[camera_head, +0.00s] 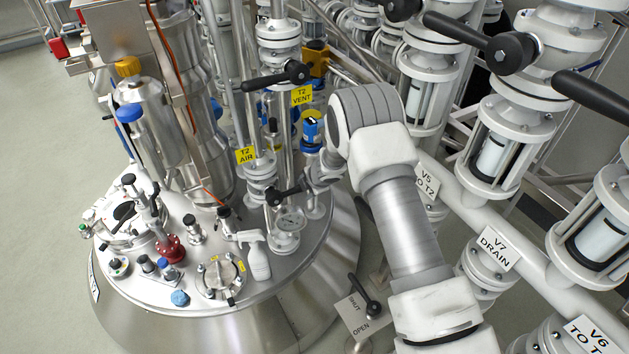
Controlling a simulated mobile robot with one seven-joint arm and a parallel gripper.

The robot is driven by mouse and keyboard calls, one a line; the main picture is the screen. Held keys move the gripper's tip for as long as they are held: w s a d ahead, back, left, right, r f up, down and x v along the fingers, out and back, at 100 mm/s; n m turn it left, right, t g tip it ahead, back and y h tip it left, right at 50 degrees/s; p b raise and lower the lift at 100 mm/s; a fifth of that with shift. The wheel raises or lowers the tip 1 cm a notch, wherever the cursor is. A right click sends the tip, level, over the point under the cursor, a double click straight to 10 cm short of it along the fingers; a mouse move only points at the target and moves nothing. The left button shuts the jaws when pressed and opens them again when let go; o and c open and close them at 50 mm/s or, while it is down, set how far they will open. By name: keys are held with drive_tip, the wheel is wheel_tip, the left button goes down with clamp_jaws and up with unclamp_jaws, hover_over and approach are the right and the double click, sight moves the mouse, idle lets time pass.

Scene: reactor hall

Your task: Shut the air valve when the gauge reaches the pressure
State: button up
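The yellow "T2 AIR" tag (245,155) hangs on a pipe above the steel vessel lid. Below and right of it is a valve with a black lever handle (283,196). A small round dial (290,219), which looks like a gauge, sits just below the lever; its needle and numbers are too small to read. My arm reaches in from the lower right. My gripper (308,185) is at the right end of the black lever, close to it or touching. Its fingers are small and partly hidden, so I cannot tell whether they are open or shut on the lever.
A second black lever (275,77) is above, near the yellow "T2 VENT" tag (302,96). A white spray bottle (255,254) stands on the vessel lid (235,305). White pipework with black levers crowds the right side. Open floor (40,150) lies at left.

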drive_tip(key=p+v, duration=0.2)
drive_tip(key=v, duration=1.4)
drive_tip(key=shift+r, duration=0.2)
drive_tip(key=shift+a, duration=0.1)
